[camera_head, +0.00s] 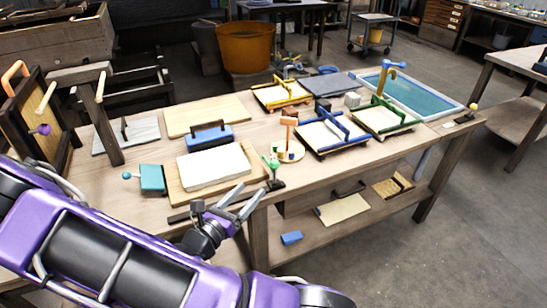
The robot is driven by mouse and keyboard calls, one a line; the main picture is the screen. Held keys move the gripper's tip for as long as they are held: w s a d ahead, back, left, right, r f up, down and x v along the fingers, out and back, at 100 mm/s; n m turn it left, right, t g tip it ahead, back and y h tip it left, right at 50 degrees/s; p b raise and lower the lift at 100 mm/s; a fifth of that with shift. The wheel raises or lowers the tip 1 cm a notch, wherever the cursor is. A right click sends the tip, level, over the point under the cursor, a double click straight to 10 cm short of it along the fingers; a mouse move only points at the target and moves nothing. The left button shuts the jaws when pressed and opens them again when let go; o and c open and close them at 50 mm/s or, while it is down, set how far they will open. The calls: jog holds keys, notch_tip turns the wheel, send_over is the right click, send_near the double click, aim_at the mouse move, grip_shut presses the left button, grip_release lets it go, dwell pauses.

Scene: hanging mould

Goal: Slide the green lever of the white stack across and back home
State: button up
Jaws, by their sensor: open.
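The white stack (212,166) is a thick white slab lying on a wooden board (176,190) near the front edge of the workbench. A small green lever (272,162) with rounded green knobs stands on a dark mount at the right corner of the stack. My gripper (251,188) is open and empty, at the bench's front edge. In the picture its two grey fingers point up and right, just below and left of the green lever. I see no contact with the lever, but the exact depth between them is unclear.
A teal block with a knob (152,178) lies left of the stack, and a blue-based tool (208,137) lies behind it. An orange-topped post (289,137) stands right of the lever. Framed moulds (330,133) fill the bench's right. A wooden stand (100,120) rises at left.

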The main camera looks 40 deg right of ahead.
jog(key=b+x, duration=0.1)
jog(key=x, duration=1.5)
jog(key=shift+w+d, duration=0.15)
jog(key=shift+d, duration=0.15)
grip_shut()
dwell(0.6)
